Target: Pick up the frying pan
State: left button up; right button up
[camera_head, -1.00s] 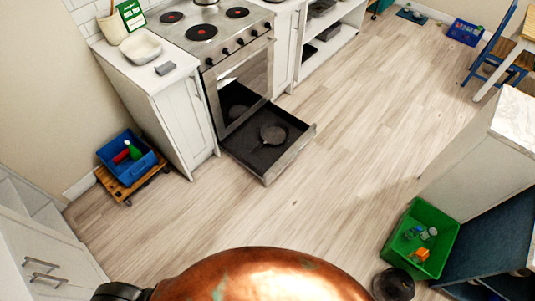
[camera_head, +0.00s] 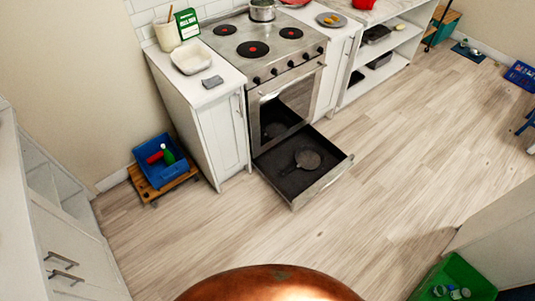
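A dark frying pan (camera_head: 308,158) lies in the pulled-out bottom drawer (camera_head: 325,182) of the stove. Its handle points toward the lower left of the drawer. Neither of my grippers is in view. Open floor lies between my body and the drawer.
The stove (camera_head: 262,50) stands between white counters. A blue crate (camera_head: 163,165) on a wooden dolly (camera_head: 146,190) is left of the left cabinet. A green crate (camera_head: 481,281) is at the lower right. White cabinets (camera_head: 64,222) line the left edge. The middle floor is clear.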

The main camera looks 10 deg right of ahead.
aim_at(307, 157)
jog(key=u, duration=0.45)
jog(key=i, duration=1.35)
jog(key=z, duration=0.4)
